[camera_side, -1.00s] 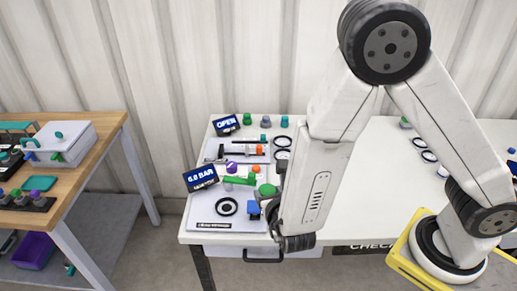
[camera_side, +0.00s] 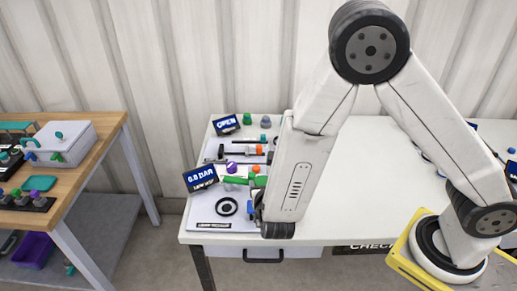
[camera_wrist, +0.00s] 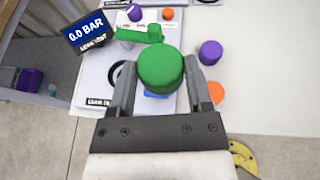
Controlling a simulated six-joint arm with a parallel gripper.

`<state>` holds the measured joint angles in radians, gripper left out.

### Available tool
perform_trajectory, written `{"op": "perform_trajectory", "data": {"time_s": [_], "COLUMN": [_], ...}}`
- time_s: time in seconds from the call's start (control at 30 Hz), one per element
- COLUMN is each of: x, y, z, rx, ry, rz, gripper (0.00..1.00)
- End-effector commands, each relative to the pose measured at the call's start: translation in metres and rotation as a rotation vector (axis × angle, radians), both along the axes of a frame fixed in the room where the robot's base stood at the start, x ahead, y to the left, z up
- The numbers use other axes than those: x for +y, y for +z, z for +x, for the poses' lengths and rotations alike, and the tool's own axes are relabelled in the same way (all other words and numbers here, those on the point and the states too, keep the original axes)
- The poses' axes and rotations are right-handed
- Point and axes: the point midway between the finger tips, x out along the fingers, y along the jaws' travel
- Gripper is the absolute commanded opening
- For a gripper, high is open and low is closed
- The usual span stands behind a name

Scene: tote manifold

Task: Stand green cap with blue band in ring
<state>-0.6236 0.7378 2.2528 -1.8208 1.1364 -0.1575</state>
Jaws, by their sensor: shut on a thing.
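A green cap (camera_wrist: 160,68) sits between the two fingers of my gripper (camera_wrist: 160,84) in the wrist view, its round top facing the camera. My gripper is shut on it. In the side view my arm hides the cap and most of my gripper. A black ring (camera_side: 227,207) lies flat on a white board (camera_side: 205,222) to the left of my gripper.
A display (camera_wrist: 88,31) reads 0.0 BAR. A green-handled pipe fitting (camera_wrist: 140,34) lies beyond the cap. Purple (camera_wrist: 210,52) and orange (camera_wrist: 216,92) caps stand right of my gripper. A second display (camera_side: 226,124) reads OPEN. Open white table lies to the right.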

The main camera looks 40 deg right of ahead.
Motion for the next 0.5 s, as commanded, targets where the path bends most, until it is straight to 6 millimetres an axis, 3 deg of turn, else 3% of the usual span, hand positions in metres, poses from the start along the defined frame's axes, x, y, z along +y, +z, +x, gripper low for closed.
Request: {"op": "perform_trajectory", "data": {"time_s": [0.5], "x": [-0.072], "y": [-0.017], "z": [0.092], "rx": [-0.001], "ry": [-0.365], "rz": [0.001], "gripper": [0.06]}}
